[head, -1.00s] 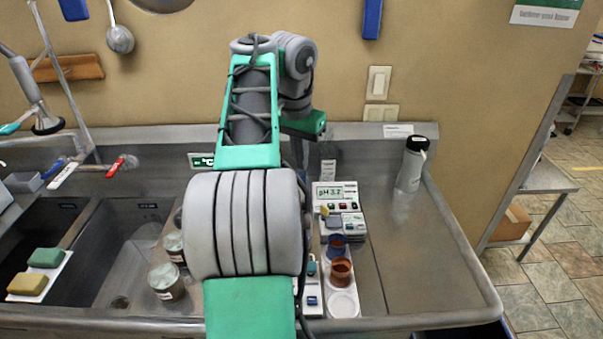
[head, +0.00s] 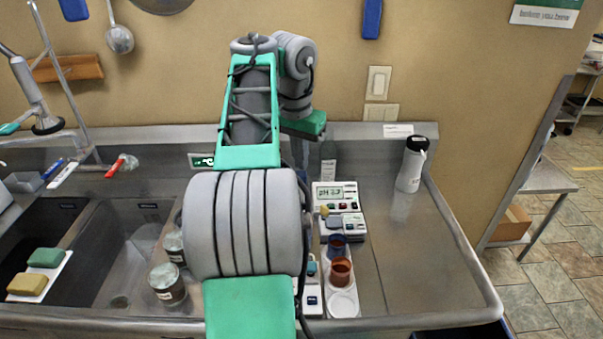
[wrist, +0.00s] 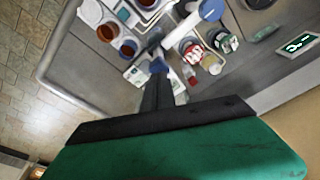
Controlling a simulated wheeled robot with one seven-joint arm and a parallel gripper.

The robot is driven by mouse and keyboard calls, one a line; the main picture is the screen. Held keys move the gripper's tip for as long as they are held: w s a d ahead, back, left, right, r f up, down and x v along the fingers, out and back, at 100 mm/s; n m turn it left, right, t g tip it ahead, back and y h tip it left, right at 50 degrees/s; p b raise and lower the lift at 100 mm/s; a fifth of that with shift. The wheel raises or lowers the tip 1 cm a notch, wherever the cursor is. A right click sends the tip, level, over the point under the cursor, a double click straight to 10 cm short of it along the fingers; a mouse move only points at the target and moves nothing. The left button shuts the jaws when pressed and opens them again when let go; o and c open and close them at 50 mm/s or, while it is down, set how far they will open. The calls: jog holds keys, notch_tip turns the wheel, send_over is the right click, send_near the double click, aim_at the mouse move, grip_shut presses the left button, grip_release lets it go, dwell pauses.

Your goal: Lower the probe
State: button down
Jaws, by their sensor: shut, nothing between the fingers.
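A white pH meter (head: 335,196) with a lit display stands on the counter, a smaller white control unit (head: 345,228) with a blue-grey top in front of it. A blue cup (head: 336,243) and an orange-brown cup (head: 341,270) stand on a white tray (head: 342,303) in front. In the wrist view my gripper (wrist: 156,44) is shut and empty, its dark fingers pointing down among the white units. The brown cup shows there (wrist: 107,33), left of the fingers. In the head view my arm hides the fingertips. I cannot make out the probe for certain.
Lidded jars (head: 166,284) stand left of my arm, beside a steel sink (head: 125,245). A clear bottle (head: 328,158) stands behind the meter. A white flask with a black lid (head: 412,163) stands at the back right. The counter's right side is clear.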

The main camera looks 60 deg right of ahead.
aim_at(300, 175)
jog(key=shift+f, duration=0.15)
jog(key=shift+f+b, duration=3.25)
jog(key=shift+b, duration=0.15)
notch_tip(300, 175, up, 5)
jog(key=p, duration=0.5)
jog(key=shift+r, duration=0.15)
